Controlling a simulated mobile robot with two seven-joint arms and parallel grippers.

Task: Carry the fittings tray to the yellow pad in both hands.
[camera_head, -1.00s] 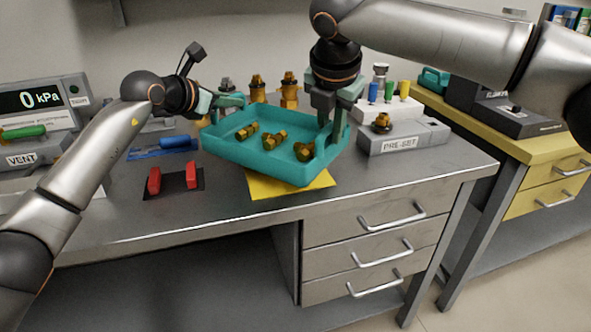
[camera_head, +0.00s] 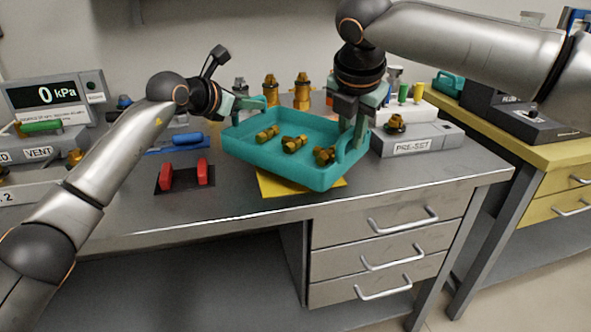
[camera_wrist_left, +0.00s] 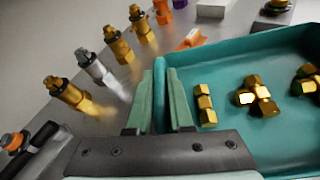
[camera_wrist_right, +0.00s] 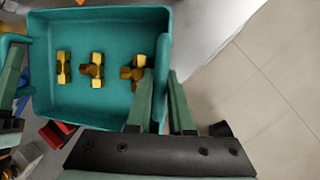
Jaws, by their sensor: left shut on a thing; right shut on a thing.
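The teal fittings tray (camera_head: 290,172) holds several brass fittings (camera_head: 293,144) and is over the yellow pad (camera_head: 275,189), covering most of it. The pad's left and front edges show; whether the tray touches it I cannot tell. My left gripper (camera_head: 244,106) is shut on the tray's left side; in the left wrist view its fingers (camera_wrist_left: 168,95) straddle the teal wall. My right gripper (camera_head: 356,135) is shut on the right side; in the right wrist view its fingers (camera_wrist_right: 160,100) close on that wall. The fittings lie inside the tray (camera_wrist_right: 100,108).
Brass fittings (camera_head: 302,90) stand behind the tray. A grey PRE-SET block (camera_head: 410,146) is close to its right. Red blocks on a dark mat (camera_head: 184,177) lie to the left. The front edge of the bench (camera_head: 220,226) is near the pad.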

